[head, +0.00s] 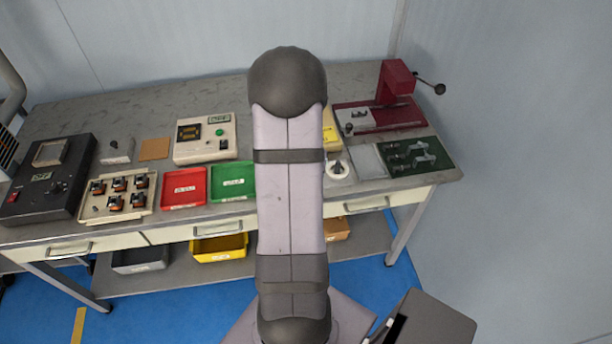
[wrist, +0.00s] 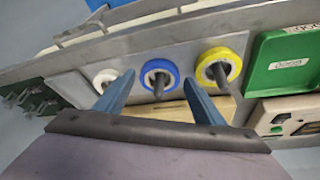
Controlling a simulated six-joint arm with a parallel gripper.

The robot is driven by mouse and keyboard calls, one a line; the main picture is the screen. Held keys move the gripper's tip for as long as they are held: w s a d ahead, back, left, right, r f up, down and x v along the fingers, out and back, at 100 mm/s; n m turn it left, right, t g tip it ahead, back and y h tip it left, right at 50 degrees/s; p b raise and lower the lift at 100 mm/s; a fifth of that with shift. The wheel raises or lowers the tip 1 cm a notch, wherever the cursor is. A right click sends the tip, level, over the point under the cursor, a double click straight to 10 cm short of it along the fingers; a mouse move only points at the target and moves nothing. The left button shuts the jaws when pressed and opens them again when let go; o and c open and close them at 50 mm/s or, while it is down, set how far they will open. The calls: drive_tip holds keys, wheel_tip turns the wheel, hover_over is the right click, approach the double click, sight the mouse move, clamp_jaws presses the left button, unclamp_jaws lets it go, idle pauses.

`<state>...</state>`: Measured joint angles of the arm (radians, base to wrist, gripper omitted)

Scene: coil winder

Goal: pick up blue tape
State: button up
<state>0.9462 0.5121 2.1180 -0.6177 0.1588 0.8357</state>
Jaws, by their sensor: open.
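The blue tape (wrist: 147,81) is a roll around a dark upright peg, in the middle of a row of three rolls in the wrist view. A white roll (wrist: 99,80) is left of it and a yellow roll (wrist: 233,61) right of it. My gripper (wrist: 158,78) is open and empty. Its two fingers appear either side of the blue tape in the picture; I cannot tell the gap in height. In the head view my arm hides the blue tape and my gripper; only the white roll (head: 338,169) shows beside the arm.
The rolls stand on a grey plate (wrist: 70,87). A green tray (wrist: 282,55) is beside the yellow roll.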

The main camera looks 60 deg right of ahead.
drive_tip(key=shift+w+d+f, duration=0.1)
drive_tip(key=shift+d+f, duration=0.1)
drive_tip(key=shift+f, duration=0.35)
drive_tip(key=c, duration=0.8)
drive_tip(key=shift+r, duration=0.15)
